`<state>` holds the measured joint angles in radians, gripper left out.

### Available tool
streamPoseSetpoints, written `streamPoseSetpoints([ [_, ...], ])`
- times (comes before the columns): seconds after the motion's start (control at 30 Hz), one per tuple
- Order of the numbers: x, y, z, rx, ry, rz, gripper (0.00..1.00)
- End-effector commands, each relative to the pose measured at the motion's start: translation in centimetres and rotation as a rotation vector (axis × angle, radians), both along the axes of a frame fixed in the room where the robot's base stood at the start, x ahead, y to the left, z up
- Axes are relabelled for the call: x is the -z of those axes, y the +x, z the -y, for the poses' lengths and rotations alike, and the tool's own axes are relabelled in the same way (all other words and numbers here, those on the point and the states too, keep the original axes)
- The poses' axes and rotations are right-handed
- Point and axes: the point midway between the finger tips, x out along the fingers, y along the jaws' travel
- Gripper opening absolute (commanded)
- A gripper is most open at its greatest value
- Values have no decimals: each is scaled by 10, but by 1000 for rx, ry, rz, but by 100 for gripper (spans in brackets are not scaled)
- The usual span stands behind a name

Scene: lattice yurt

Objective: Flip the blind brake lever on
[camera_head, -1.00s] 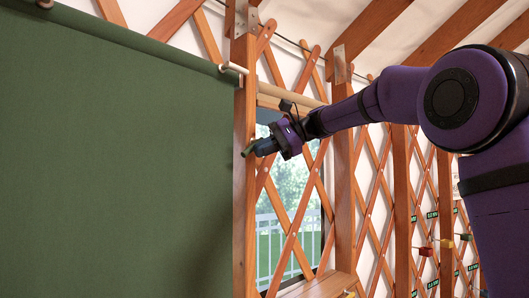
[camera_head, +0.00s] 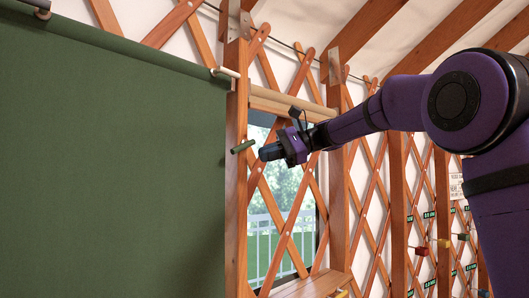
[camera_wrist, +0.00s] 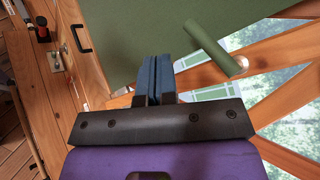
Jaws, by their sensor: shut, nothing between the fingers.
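The green blind (camera_head: 110,150) hangs at the left, its roller along the top edge. A short dark green lever (camera_head: 243,146) sticks out from the wooden post (camera_head: 236,200) beside the blind, its free end tilted slightly down to the left. In the wrist view the lever (camera_wrist: 208,46) is a green cylinder on a pale round pivot (camera_wrist: 238,66), up and right of my fingertips. My gripper (camera_head: 263,154) is shut and empty. It is just right of the lever and slightly lower, with a small gap between them.
A lattice window (camera_head: 285,200) with a wooden sill (camera_head: 310,285) lies behind my gripper. A pale peg (camera_head: 227,72) sits at the roller's end. Coloured blocks (camera_head: 422,251) hang on the lattice at the right.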

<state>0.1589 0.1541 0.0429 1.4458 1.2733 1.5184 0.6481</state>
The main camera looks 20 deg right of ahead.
Motion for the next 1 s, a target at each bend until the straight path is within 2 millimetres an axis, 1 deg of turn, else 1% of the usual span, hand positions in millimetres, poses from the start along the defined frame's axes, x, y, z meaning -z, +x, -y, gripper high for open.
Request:
streamPoseSetpoints([
  [0.27,-14,-6,34,1,0,-1,0],
  [0.4,-22,-10,55,2,0,0,0],
  [0.53,-28,-13,71,1,0,-1,0],
  [0.7,-33,-15,80,-1,-1,0,0],
  [1.0,-33,-16,82,-2,-1,-2,0],
])
